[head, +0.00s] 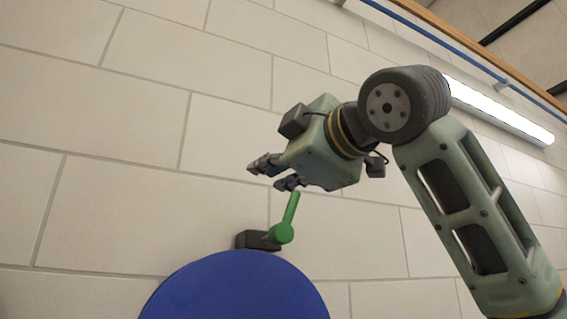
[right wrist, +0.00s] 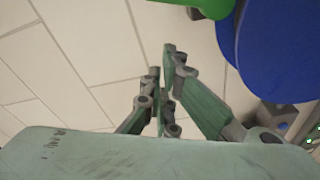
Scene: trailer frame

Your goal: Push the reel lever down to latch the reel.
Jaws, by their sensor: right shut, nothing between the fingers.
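The green reel lever (head: 289,213) points up and slightly right from a dark bracket (head: 256,240) behind the top of the blue reel (head: 235,290). My right gripper (head: 268,174) is just above and left of the lever's tip in the head view. Its fingers are shut and hold nothing. In the right wrist view the shut fingertips of my right gripper (right wrist: 162,62) point at the wall. The green lever (right wrist: 212,6) shows only in part at the top edge there, with the blue reel (right wrist: 278,45) to its right. I cannot tell whether gripper and lever touch. My left gripper is not in view.
A pale block wall (head: 120,130) fills the background behind the reel. A lit tube lamp (head: 500,110) and a blue pipe (head: 440,42) run along the upper right. The space left of my right gripper looks clear.

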